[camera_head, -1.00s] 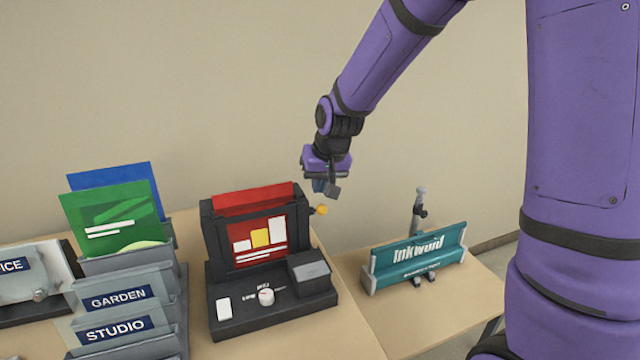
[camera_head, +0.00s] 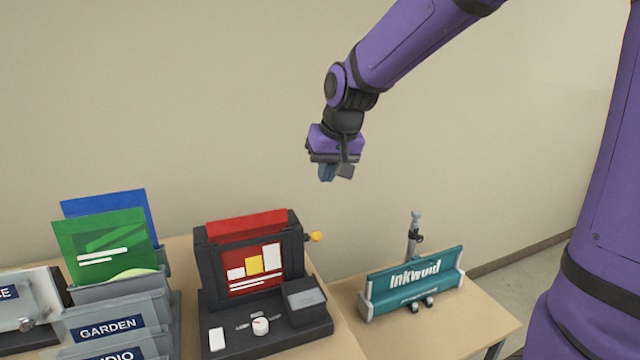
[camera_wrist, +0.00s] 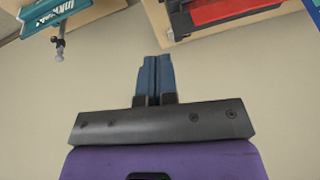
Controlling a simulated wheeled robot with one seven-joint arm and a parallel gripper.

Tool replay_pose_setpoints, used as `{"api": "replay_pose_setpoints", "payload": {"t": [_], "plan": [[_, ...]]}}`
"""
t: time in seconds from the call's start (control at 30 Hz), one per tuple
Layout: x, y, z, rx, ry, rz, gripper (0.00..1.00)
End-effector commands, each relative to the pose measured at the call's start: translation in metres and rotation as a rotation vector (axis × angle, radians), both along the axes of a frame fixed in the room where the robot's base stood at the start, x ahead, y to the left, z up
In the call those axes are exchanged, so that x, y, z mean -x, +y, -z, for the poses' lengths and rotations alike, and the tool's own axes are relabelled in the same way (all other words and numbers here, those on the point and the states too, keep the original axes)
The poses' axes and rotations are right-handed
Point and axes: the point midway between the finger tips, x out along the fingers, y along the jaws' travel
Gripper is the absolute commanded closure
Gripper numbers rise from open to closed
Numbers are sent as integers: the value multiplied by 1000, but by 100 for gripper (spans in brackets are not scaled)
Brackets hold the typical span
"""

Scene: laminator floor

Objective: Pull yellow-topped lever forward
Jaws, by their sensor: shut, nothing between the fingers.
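The yellow-topped lever (camera_head: 316,236) sticks out from the right side of the dark laminator (camera_head: 212,262); only its yellow end and a short stub show in the head view. My gripper (camera_head: 328,178) hangs in the air above and slightly right of the lever, apart from it. In the wrist view my gripper (camera_wrist: 156,62) shows its two blue fingers together with nothing between them. The laminator also shows at the top right of the wrist view (camera_wrist: 175,22), where I cannot make out the lever.
A teal "Inkwold" device (camera_head: 385,298) with an upright grey post stands right of the laminator. Grey folder racks (camera_head: 105,325) with green and blue folders stand left. A wall is behind the tables. The air around my gripper is free.

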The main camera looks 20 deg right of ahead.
Motion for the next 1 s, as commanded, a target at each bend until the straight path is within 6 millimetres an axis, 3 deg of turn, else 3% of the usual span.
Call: {"api": "replay_pose_setpoints", "payload": {"t": [0.23, 0.77, 0.87, 1.0], "plan": [[9, -2, -14, 0, -1, 0, 100], [10, -2, -15, 0, -1, -1, 100], [18, -4, -19, 5, -6, -2, 100], [47, -12, -34, 21, -25, -11, 100]]}}
